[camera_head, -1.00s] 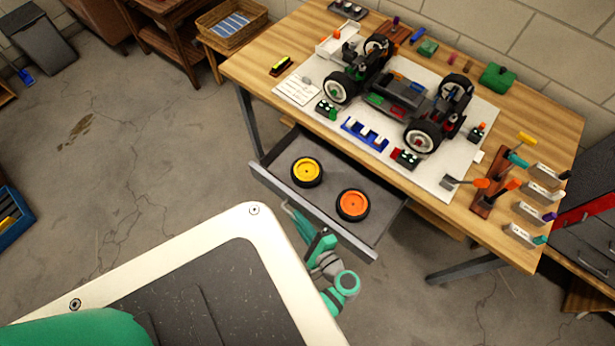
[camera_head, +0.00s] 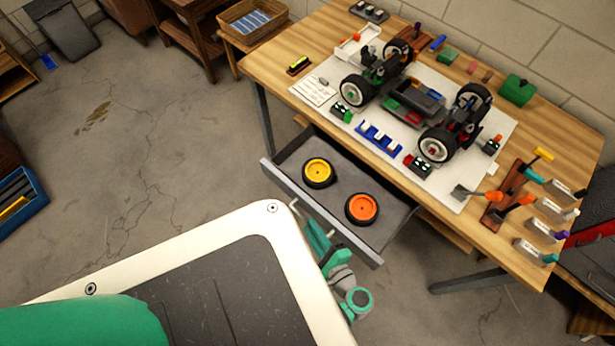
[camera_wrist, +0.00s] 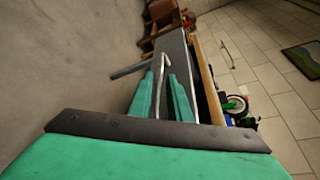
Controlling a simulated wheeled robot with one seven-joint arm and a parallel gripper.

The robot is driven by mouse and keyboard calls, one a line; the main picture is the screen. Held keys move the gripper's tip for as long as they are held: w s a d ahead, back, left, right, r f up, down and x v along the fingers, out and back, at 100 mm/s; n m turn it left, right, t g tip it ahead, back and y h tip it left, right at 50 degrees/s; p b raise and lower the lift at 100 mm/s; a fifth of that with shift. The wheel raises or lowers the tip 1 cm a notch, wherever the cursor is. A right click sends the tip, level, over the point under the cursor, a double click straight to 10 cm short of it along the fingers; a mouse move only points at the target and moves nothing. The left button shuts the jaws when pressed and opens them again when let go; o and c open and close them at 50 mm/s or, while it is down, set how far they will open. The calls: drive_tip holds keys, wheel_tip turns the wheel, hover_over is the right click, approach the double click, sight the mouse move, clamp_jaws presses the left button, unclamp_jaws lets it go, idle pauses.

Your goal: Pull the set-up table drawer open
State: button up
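The set-up table drawer (camera_head: 283,187) stands pulled out from under the wooden table (camera_head: 262,78). A wheel with a yellow hub (camera_head: 318,172) and a wheel with an orange hub (camera_head: 361,208) lie in it. The pale drawer handle (camera_head: 296,206) shows at the drawer front, partly hidden by the white-edged body part of mine. My teal gripper (camera_head: 316,238) is just in front of the drawer. In the wrist view, its fingers (camera_wrist: 162,82) are open, with the handle (camera_wrist: 162,72) running between them; contact with either finger is not clear.
A partly built car (camera_head: 415,100) stands on a white mat on the table, with tools and small parts around it. A table leg (camera_head: 468,283) stands right of the drawer. A blue crate (camera_head: 20,205) is at far left. The floor between is clear.

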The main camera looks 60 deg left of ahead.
drive_tip(key=v, duration=0.6)
drive_tip(key=shift+d, duration=0.3)
drive_tip(key=shift+r, duration=0.15)
